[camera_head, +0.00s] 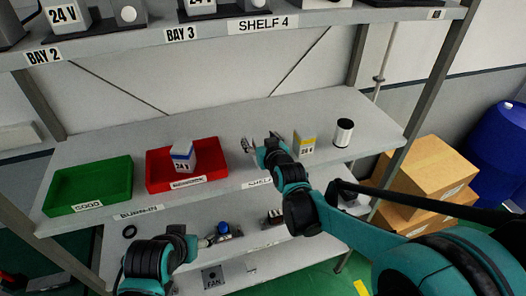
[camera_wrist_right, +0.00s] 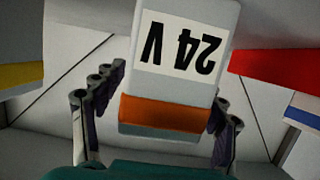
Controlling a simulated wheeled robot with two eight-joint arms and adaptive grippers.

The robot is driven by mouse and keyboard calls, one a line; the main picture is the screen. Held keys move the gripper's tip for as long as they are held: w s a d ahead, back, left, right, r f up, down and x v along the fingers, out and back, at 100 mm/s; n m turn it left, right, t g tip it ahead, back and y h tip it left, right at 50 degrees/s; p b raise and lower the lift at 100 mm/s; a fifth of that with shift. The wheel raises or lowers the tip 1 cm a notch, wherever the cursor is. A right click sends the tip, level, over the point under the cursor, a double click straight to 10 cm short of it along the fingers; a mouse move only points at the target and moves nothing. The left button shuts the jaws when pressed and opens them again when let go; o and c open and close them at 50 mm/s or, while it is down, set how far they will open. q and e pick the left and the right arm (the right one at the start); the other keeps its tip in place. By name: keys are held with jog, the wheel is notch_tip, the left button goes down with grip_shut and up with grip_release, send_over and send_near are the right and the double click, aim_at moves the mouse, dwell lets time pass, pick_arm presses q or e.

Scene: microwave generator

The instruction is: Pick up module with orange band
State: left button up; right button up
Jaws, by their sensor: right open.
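The module with the orange band (camera_wrist_right: 165,112) fills the middle of the right wrist view, its "24 V" label upside down. My right gripper (camera_head: 261,144) is over the middle shelf in the head view, between the red tray and the yellow-banded module. In the wrist view its fingers (camera_wrist_right: 158,125) are apart, one on each side of the orange-banded module. I cannot tell whether they touch it.
A red tray (camera_head: 213,178) holds a blue-banded module (camera_head: 182,156). A green tray (camera_head: 88,185) beside it is empty. A yellow-banded module (camera_head: 304,142) and a black-and-white cylinder (camera_head: 343,132) stand to the right. The upper shelf (camera_head: 225,28) hangs above; cardboard boxes (camera_head: 430,170) stand right.

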jog(key=shift+s, duration=0.1)
jog(key=c, duration=1.5)
jog(key=shift+r, duration=0.1)
jog(key=shift+c, duration=0.3)
